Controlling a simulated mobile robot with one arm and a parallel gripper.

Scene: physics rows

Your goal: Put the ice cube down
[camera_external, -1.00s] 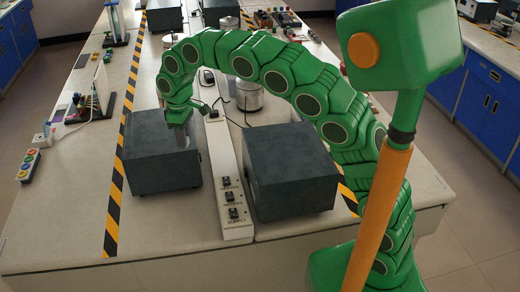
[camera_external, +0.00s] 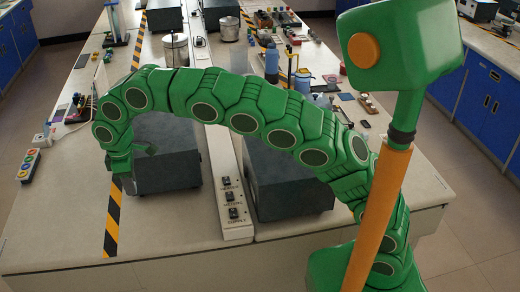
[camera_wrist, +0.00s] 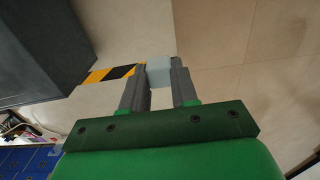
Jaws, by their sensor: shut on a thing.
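The ice cube (camera_wrist: 159,72) is a pale, bluish block. In the wrist view it sits between the two grey fingertips of my gripper (camera_wrist: 158,76), which is shut on it. In the external view my gripper (camera_external: 126,178) points down at the left front of the bench, beside the left dark box (camera_external: 165,165) and over the striped tape. The cube cannot be made out there. The wrist view shows pale bench surface beyond the cube; I cannot tell the exact height above it.
The left dark box also fills the upper left of the wrist view (camera_wrist: 40,45). Yellow-black tape (camera_external: 112,225) runs along the bench (camera_external: 55,225). A switch strip (camera_external: 234,215) and a second dark box (camera_external: 285,180) stand to the right. The bench's left front is clear.

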